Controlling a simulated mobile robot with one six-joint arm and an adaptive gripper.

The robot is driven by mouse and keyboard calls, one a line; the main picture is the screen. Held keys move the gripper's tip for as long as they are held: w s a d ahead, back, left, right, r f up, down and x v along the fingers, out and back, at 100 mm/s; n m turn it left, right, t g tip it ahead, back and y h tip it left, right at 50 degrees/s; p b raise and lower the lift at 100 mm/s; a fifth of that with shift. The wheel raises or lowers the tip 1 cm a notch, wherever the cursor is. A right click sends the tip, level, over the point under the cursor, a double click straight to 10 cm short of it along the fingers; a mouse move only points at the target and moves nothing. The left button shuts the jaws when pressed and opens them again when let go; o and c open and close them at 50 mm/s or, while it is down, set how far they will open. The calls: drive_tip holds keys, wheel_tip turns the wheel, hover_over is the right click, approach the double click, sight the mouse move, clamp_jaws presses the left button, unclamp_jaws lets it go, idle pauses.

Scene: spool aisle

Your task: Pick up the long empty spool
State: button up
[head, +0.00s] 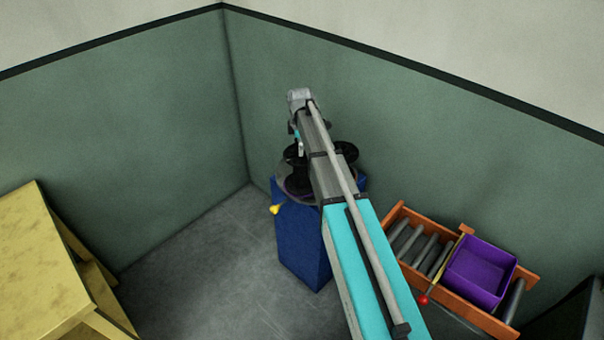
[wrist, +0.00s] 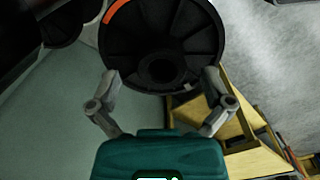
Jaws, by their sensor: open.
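In the wrist view a black spool (wrist: 160,42) shows its round ribbed flange end-on, with a dark hub hole and an orange mark on its rim. No wound material shows on it; its length is hidden. My gripper (wrist: 161,76) is open, one finger at each lower side of the flange; I cannot tell whether they touch it. In the head view black spools (head: 296,171) stand on a round top on a blue pedestal (head: 303,243), partly behind my arm. I cannot tell there which is the long one, and my fingers are mostly hidden.
An orange-framed roller rack (head: 398,212) with a purple bin (head: 480,272) stands right of the pedestal. A yellow table (head: 35,265) is at the left. Green walls (head: 170,130) meet behind the pedestal. Grey floor (head: 215,265) is clear between table and pedestal. A yellow knob (head: 274,210) sticks out at the pedestal's left.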

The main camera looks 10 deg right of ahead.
drive_tip(key=shift+f+b, duration=0.5)
drive_tip(key=shift+f, duration=0.3)
drive_tip(key=c, duration=1.4)
